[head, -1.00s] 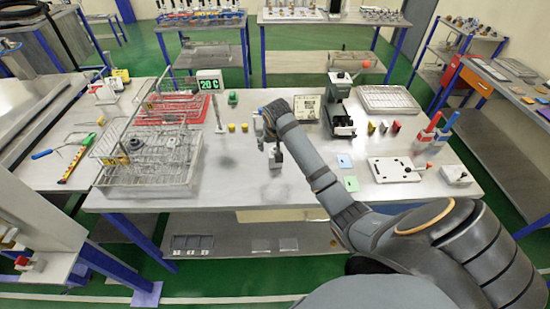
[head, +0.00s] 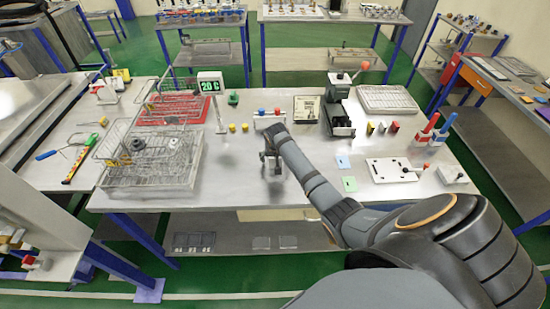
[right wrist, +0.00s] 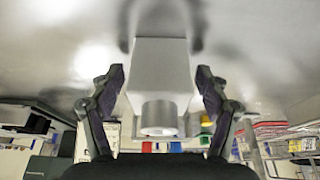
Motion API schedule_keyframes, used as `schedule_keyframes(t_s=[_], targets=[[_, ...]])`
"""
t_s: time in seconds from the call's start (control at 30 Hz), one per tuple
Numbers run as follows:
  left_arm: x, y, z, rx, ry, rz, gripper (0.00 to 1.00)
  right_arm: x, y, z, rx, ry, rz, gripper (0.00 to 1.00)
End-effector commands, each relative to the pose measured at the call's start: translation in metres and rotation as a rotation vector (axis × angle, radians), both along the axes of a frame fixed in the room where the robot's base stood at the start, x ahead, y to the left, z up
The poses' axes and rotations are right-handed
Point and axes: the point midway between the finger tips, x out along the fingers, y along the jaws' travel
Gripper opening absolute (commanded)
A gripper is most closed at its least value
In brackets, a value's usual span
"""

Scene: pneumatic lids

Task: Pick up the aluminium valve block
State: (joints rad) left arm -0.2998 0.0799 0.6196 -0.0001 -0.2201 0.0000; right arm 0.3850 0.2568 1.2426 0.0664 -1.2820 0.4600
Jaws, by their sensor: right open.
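The aluminium valve block (right wrist: 160,65) is a pale grey block with a round port on its face. It shows in the middle of the right wrist view, between the two dark fingers of my right gripper (right wrist: 160,88). The fingers are apart, with a narrow visible gap on each side of the block. In the head view, my right gripper (head: 271,161) is low over the middle of the table, and the block is mostly hidden by the gripper and arm. My left gripper does not show in these frames.
A wire basket (head: 190,172) with parts stands left on the table (head: 235,190). A fixture with red and blue knobs (head: 268,117) is behind the gripper. A dark press (head: 338,112) and a white plate (head: 385,172) are to the right. The table's front middle is clear.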

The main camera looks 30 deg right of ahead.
Motion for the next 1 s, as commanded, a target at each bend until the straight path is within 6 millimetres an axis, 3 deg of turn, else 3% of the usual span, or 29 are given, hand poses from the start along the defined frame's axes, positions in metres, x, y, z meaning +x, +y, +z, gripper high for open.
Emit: schedule_keyframes(t_s=[0.07, 0.6, 1.0], targets=[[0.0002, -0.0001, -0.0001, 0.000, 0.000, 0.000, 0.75, -0.0002, 0.0001, -0.0001, 0.000, 0.000, 0.000, 0.73], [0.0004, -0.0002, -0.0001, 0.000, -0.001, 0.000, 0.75, -0.0004, 0.0001, -0.0001, 0.000, 0.001, 0.000, 0.00], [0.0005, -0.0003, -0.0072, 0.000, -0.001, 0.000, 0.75, 0.0011, -0.0002, 0.0097, 0.000, -0.005, 0.000, 0.00]])
